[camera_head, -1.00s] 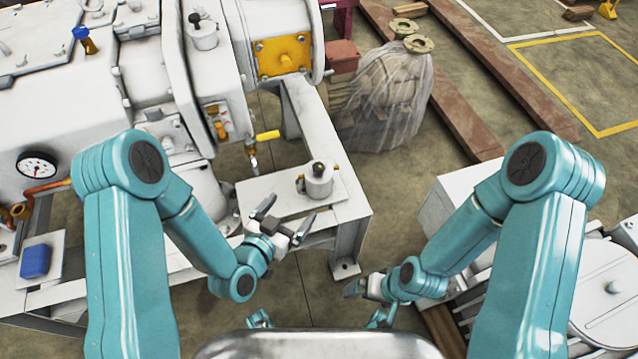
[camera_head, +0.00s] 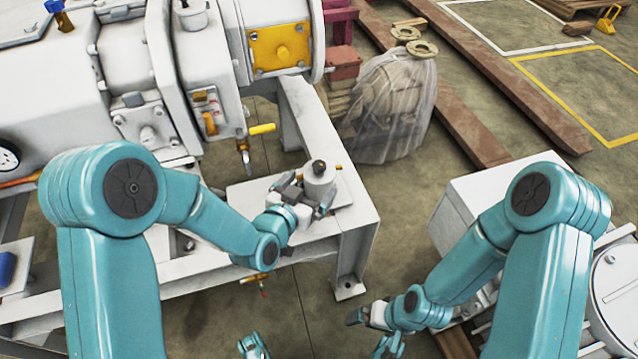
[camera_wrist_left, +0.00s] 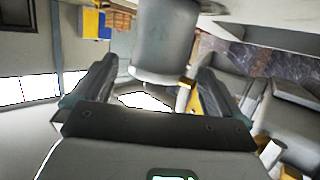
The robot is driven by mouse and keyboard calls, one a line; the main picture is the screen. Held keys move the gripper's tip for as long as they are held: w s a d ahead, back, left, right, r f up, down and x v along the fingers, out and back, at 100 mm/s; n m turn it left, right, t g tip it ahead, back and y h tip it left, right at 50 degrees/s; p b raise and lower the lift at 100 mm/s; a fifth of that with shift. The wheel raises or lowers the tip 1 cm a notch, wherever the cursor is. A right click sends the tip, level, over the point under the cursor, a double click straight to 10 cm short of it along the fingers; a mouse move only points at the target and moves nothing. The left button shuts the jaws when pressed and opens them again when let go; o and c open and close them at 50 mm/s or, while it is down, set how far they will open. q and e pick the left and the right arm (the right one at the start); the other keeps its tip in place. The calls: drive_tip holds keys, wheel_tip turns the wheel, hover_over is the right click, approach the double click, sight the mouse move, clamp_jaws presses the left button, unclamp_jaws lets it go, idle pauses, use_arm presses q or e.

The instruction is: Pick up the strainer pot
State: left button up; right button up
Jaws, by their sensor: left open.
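The strainer pot (camera_head: 319,181) is a small white cylinder with a dark knob on its lid and a small brass-coloured part at its side. It stands upright on a white plate of the machine frame. My left gripper (camera_head: 306,199) is open at the near side of the pot, with its fingers spread to either side. In the left wrist view the pot's grey wall (camera_wrist_left: 165,42) shows between and just beyond the two finger tips (camera_wrist_left: 156,72), with gaps beside it. Its top is cut off there. My right gripper (camera_head: 358,314) is low and away from the pot; its jaws are too small to read.
The large white machine (camera_head: 190,80) stands behind and left, with a yellow-handled valve (camera_head: 262,129) near the pot. A plastic-wrapped object (camera_head: 385,105) stands on the floor behind right. The white frame (camera_head: 355,235) ends right of the pot, with open floor beyond.

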sight(319, 175)
use_arm(q)
drive_tip(key=b+x, duration=0.1)
drive_tip(key=x, duration=0.3)
drive_tip(key=shift+w+d+f+b, duration=0.2)
drive_tip(key=shift+w+f+b, duration=0.05)
drive_tip(key=shift+w+b, duration=0.05)
drive_tip(key=shift+w+d, duration=0.15)
drive_tip(key=shift+w, duration=0.1)
drive_tip(key=c, duration=1.2)
drive_tip(key=shift+r, duration=0.1)
drive_tip(key=shift+r, duration=0.1)
